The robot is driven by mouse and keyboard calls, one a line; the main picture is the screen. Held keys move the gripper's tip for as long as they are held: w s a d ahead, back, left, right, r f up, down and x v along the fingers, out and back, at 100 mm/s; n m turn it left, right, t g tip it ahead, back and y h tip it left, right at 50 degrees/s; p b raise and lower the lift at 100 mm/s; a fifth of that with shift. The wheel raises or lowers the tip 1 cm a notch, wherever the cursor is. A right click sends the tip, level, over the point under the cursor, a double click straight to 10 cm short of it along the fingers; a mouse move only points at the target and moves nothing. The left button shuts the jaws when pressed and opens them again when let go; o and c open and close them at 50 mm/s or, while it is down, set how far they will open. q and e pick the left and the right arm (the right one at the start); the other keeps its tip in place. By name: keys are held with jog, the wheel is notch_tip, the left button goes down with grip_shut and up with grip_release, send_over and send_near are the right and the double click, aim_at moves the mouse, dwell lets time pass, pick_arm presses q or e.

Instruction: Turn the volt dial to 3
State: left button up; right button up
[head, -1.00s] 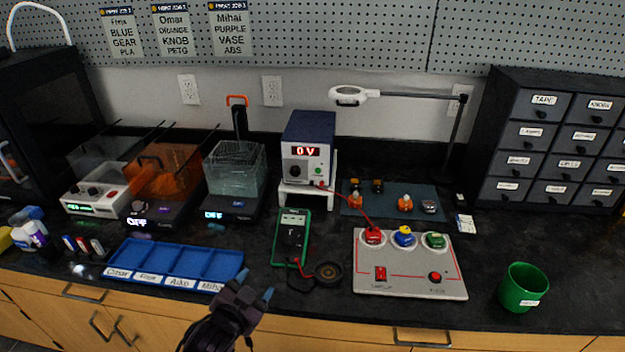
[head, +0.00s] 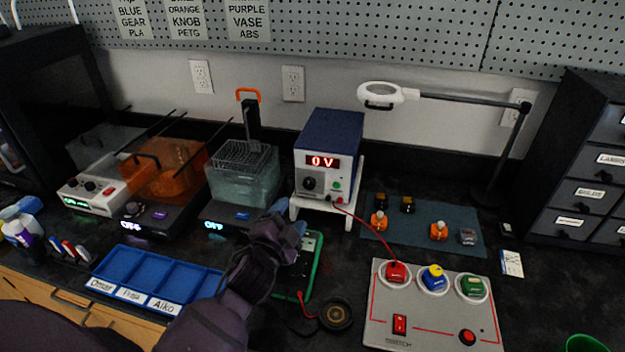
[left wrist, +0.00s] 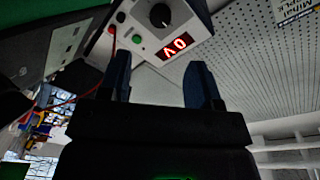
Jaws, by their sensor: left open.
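The power supply (head: 328,148) is a blue-topped box with a pale front, standing on a white stand. Its red display (head: 323,162) reads 0 V. The black volt dial (head: 309,183) is on the front's lower left, and it also shows in the left wrist view (left wrist: 161,15). My left gripper (head: 290,222) is open and empty, in front of and below the supply, left of its stand. In the left wrist view its two blue fingers (left wrist: 160,82) are apart, with the supply front beyond them. My right gripper is not in view.
A multimeter (head: 309,262) lies partly hidden behind my left gripper. A red lead (head: 368,228) runs from the supply to the grey button board (head: 430,310). A clear tank (head: 242,175) stands left of the supply. A blue tray (head: 205,282) is partly covered by my arm.

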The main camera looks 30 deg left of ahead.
aim_at(309, 185)
pick_arm(q)
jog(key=w, duration=0.3)
jog(key=w+a, duration=0.1)
jog(key=w, duration=0.6)
jog(key=shift+w+a+b, duration=0.1)
jog(key=shift+a+b, duration=0.1)
jog(key=shift+b, duration=0.2)
jog(key=c, duration=0.9)
